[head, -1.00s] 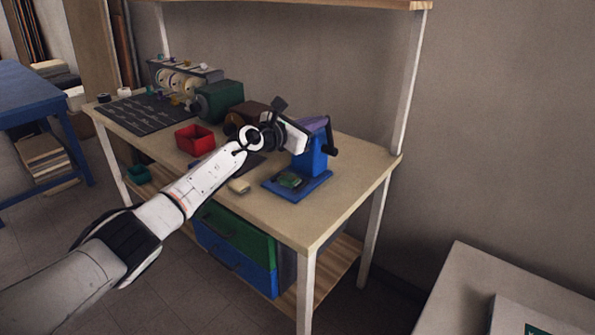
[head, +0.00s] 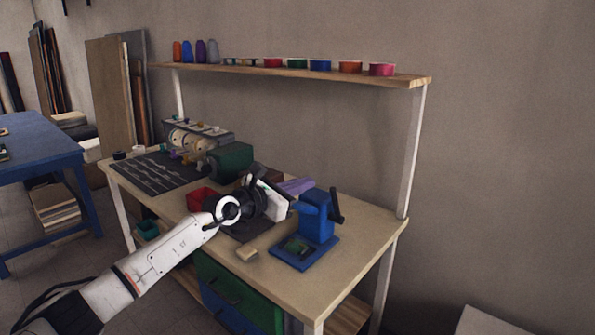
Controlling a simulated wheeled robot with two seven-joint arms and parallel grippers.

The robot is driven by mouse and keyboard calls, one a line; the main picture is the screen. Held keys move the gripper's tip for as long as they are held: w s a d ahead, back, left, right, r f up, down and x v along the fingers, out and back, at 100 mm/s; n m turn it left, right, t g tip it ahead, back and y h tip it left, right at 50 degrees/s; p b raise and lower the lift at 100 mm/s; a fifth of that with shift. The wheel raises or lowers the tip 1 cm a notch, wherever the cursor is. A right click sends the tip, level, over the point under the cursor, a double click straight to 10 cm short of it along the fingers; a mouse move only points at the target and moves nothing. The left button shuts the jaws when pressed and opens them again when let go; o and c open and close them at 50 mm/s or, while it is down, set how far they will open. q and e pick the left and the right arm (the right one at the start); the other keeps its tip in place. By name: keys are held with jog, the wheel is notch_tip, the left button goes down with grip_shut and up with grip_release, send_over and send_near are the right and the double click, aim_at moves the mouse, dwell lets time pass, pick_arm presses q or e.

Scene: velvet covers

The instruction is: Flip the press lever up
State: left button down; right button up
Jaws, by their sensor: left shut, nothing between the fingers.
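The blue press (head: 318,222) stands on its flat blue base near the right end of the workbench. Its black lever (head: 336,204) is on the press's right side and runs steeply, close to upright. My left gripper (head: 286,201) is just left of the press's upper part, beyond the black wrist. It is shut and holds nothing. Its fingertips are small and hard to make out, and I cannot tell whether they touch the press. The gripper is apart from the lever. My right gripper is out of view.
A wooden shelf (head: 290,74) with spools hangs above. Bare benchtop lies right of the press.

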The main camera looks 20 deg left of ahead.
pick_arm(q)
jog(key=shift+s+a+r, duration=0.2)
jog(key=shift+s+r, duration=0.2)
jog(key=shift+r, duration=0.15)
jog(key=shift+s+a+r, duration=0.15)
jog(key=shift+s+r, duration=0.2)
jog(key=shift+r, duration=0.15)
jog(key=s+d+f+n+h, duration=0.1)
jog(key=s+d+f+n, duration=0.45)
jog(key=f+n, duration=0.2)
jog(key=s+d+f+n+h, duration=0.1)
jog(key=s+d+f+n, duration=0.4)
jog(key=s+f+n, duration=0.25)
jog(key=s+f+n+g+y, duration=0.3)
jog(key=s+f+n, duration=0.9)
jog(key=s, duration=0.4)
jog(key=s+a+f+n+g+y, duration=0.1)
jog(key=s+f+n+g+y, duration=0.1)
jog(key=s+f+n, duration=1.1)
jog(key=s+f+g, duration=0.1)
jog(key=s+f, duration=0.1)
jog(key=s, duration=0.1)
jog(key=shift+s+n+g+y, duration=0.3)
jog(key=shift+s+g+y, duration=0.05)
jog(key=shift+g+y, duration=0.05)
jog(key=shift+a+f, duration=0.1)
